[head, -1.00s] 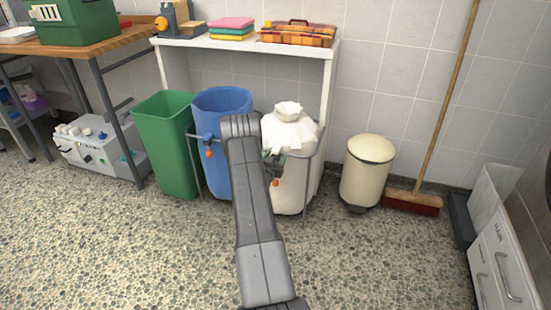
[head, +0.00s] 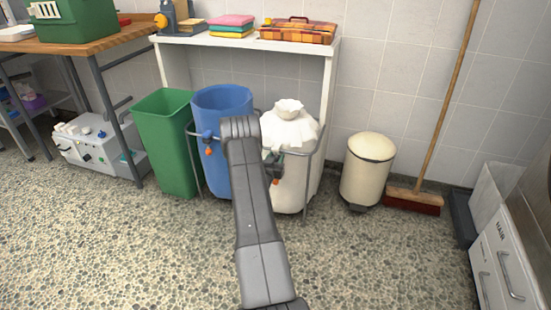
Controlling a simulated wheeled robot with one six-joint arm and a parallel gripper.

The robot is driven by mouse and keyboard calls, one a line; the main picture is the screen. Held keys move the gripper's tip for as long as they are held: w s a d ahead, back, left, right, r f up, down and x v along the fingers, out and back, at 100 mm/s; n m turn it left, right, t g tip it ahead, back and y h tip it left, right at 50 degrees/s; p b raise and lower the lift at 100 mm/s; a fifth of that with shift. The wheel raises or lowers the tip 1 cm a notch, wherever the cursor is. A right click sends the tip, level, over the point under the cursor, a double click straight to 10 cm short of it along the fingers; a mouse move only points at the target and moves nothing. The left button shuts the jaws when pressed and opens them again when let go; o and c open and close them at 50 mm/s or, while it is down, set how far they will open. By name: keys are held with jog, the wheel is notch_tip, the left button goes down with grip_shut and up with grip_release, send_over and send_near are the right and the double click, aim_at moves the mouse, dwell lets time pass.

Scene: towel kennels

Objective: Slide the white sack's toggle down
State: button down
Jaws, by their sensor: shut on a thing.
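The white sack (head: 289,131) hangs in a grey wire stand at the right of the row, its top gathered into a ruffled neck. A small orange-red piece (head: 276,181) hangs at its front, below my gripper. My gripper (head: 274,163) is at the sack's front, partly hidden behind my own arm. It is shut on what appears to be the white sack's toggle, which is mostly covered by the jaws. The cord is too small to make out.
A blue sack (head: 221,101) with its own orange piece (head: 209,151) stands open at left, beside a green bin (head: 168,150). A white shelf (head: 328,95) stands behind the sacks. A cream pedal bin (head: 367,172) stands right. The front floor is clear.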

jog(key=shift+f+b, duration=2.7)
jog(key=shift+f, duration=0.9)
jog(key=c, duration=0.9)
grip_release()
jog(key=shift+f, duration=0.15)
jog(key=shift+s, duration=0.1)
jog(key=shift+s+a, duration=0.1)
jog(key=shift+s, duration=0.15)
jog(key=p+v, duration=0.4)
jog(key=v, duration=0.9)
